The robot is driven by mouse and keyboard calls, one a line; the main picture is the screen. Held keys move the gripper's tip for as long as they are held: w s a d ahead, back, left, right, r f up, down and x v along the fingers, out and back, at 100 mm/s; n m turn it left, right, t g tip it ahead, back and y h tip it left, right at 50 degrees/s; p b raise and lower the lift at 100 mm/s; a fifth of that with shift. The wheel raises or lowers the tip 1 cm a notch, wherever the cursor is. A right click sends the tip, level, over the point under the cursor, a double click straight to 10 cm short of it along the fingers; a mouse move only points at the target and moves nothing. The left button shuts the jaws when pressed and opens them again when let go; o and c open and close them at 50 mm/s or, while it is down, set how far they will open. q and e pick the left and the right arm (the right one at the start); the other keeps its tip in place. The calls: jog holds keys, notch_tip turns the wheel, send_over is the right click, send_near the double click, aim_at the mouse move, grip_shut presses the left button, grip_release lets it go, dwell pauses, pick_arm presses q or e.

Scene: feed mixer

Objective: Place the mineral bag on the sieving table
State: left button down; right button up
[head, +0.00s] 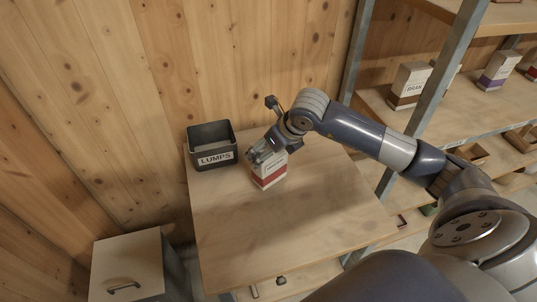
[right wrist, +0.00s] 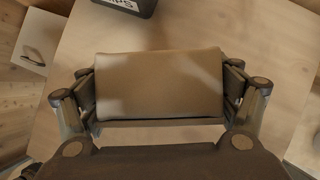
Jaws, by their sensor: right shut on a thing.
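The mineral bag (head: 269,174) is a small white packet with a red-orange band and print too small to read. It stands upright at the table top, towards the back; I cannot tell whether its base touches the wood. My right gripper (head: 264,153) is above it and shut on its top. In the right wrist view the bag's top (right wrist: 160,84) shows as a brown face between the two fingers (right wrist: 160,95). The sieving table (head: 290,225) is a pale wooden table under the bag. My left gripper is not in view.
A dark bin labelled LUMPS (head: 212,147) stands on the table just left of the bag. The table's front and right are clear. Shelves with a BRAN bag (head: 408,86) and a purple-banded bag (head: 498,71) stand right. A lidded box (head: 128,266) stands lower left.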

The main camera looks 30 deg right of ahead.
notch_tip(320, 180, down, 4)
jog(key=shift+w+r+b, duration=0.15)
jog(key=shift+r+b, duration=0.1)
jog(key=shift+b, duration=0.55)
jog(key=o, duration=1.6)
jog(key=shift+c, duration=0.2)
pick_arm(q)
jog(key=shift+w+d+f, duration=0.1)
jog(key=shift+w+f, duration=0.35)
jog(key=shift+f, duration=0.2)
pick_arm(e)
jog(key=shift+r, duration=0.1)
jog(key=shift+s+r, duration=0.3)
jog(key=shift+r, duration=0.05)
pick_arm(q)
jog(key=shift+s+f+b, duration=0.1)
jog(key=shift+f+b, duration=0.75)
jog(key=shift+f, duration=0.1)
pick_arm(e)
jog(key=v, duration=1.1)
jog(key=shift+s, duration=0.1)
